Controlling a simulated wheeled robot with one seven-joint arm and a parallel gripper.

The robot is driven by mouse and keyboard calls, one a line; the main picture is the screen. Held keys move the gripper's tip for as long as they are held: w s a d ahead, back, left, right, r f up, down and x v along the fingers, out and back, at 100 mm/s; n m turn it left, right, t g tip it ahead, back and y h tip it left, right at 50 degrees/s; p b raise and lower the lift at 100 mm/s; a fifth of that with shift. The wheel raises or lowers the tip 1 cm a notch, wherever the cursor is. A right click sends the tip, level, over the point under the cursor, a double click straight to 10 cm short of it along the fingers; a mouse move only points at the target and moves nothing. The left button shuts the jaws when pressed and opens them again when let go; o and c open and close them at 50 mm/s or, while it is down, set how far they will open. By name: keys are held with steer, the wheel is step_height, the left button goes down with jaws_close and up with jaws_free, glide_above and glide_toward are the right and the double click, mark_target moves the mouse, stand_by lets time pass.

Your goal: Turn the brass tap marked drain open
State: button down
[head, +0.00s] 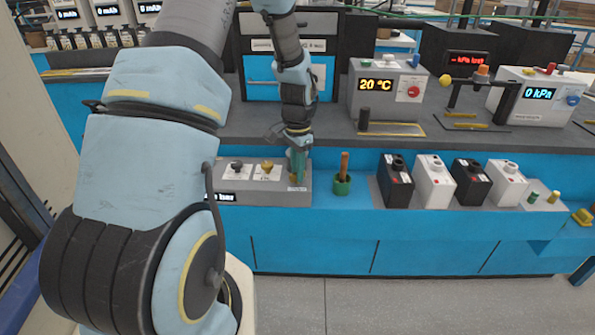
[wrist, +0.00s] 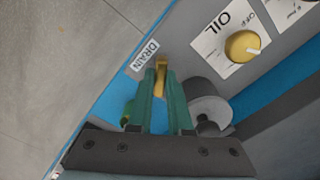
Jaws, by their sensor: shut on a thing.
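The brass drain tap (wrist: 161,70) shows in the wrist view between the tips of my gripper (wrist: 160,75), beside a white label reading DRAIN (wrist: 145,55). The green fingers are shut on it, and they hide much of the tap. In the head view my gripper (head: 297,166) reaches down to the right end of the grey panel box (head: 225,190). The tap is mostly hidden there behind the fingers. I cannot tell how far the tap is turned.
A yellow knob (wrist: 242,46) marked OIL sits near the tap. A green cup with a brown handle (head: 342,184) stands right of the box. Black and white battery blocks (head: 434,185) stand farther right. A grey box reading 20 °C (head: 385,95) is behind.

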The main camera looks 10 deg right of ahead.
steer(key=n, duration=0.5)
steer(key=shift+n, duration=0.3)
steer(key=n, duration=0.5)
stand_by(0.4)
steer(key=c, duration=0.8)
jaws_free()
steer(key=shift+c, duration=0.2)
step_height(320, 180, up, 11)
steer(key=b, duration=0.1)
steer(key=shift+b, duration=0.35)
steer(key=shift+f, duration=0.1)
